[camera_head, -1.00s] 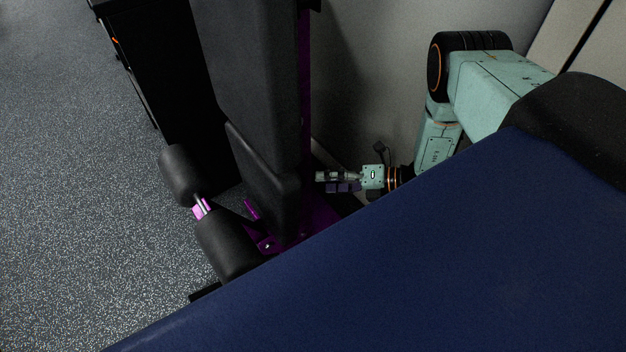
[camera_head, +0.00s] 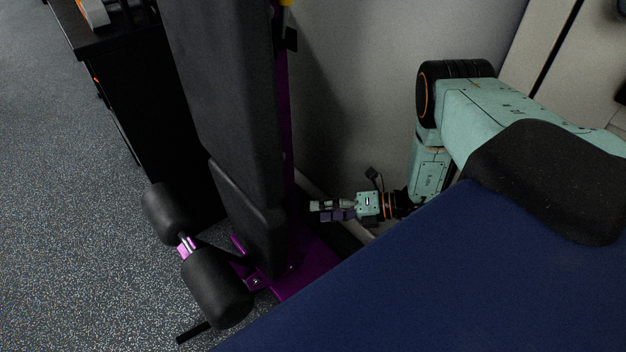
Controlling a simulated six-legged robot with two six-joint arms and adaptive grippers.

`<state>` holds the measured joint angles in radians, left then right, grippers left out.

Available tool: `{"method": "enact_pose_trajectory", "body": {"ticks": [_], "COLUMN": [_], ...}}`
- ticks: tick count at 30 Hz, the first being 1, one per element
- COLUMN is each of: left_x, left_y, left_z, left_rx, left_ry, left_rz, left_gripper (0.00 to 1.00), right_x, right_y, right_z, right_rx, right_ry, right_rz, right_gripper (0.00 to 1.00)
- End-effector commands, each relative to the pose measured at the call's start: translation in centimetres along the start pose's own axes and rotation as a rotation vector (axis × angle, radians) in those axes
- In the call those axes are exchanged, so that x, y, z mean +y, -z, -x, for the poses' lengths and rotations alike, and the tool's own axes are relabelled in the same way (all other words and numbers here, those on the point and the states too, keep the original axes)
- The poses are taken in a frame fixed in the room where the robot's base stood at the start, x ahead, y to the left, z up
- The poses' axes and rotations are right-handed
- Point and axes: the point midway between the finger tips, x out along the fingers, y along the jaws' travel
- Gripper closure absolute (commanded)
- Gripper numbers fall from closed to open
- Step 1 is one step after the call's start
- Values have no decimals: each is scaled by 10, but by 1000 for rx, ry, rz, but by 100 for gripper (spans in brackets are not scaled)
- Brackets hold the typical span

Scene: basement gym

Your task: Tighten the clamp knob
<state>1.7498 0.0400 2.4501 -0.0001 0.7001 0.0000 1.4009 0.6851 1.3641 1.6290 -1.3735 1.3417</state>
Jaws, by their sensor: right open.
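A bench with black pads (camera_head: 225,100) and a purple frame (camera_head: 284,110) stands upright left of centre. A small black part (camera_head: 292,40) sticks out from the right side of its upright, with a yellow piece (camera_head: 287,14) just above it at the top edge. I cannot tell whether either is the clamp knob. My right gripper (camera_head: 317,210) is low beside the bench, right of the upright and apart from it, pointing left. It is open, with nothing seen between its fingers. My left gripper is not in view.
Two black foam rollers (camera_head: 217,287) stick out at the bench's lower left. A black cabinet or table (camera_head: 110,50) stands behind the bench. A grey wall (camera_head: 370,60) is close behind my right arm. Speckled floor (camera_head: 80,230) is open at the left.

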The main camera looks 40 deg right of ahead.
Motion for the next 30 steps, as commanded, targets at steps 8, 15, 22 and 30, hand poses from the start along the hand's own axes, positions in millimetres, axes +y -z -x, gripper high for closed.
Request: {"method": "enact_pose_trajectory", "body": {"ticks": [8,15,22,30], "left_x": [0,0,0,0], "left_y": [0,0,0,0], "left_z": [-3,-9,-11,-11], "left_rx": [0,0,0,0], "left_ry": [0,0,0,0], "left_rz": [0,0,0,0], "left_gripper": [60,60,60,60], "right_x": [0,-1,0,0], "right_y": [0,0,0,-1], "right_z": [-34,-70,-86,-86], "right_rx": [3,1,0,-2], "right_ry": [-3,-2,-1,-1], "right_rz": [-1,0,-2,-2], "right_gripper": [34,34,34,34]}}
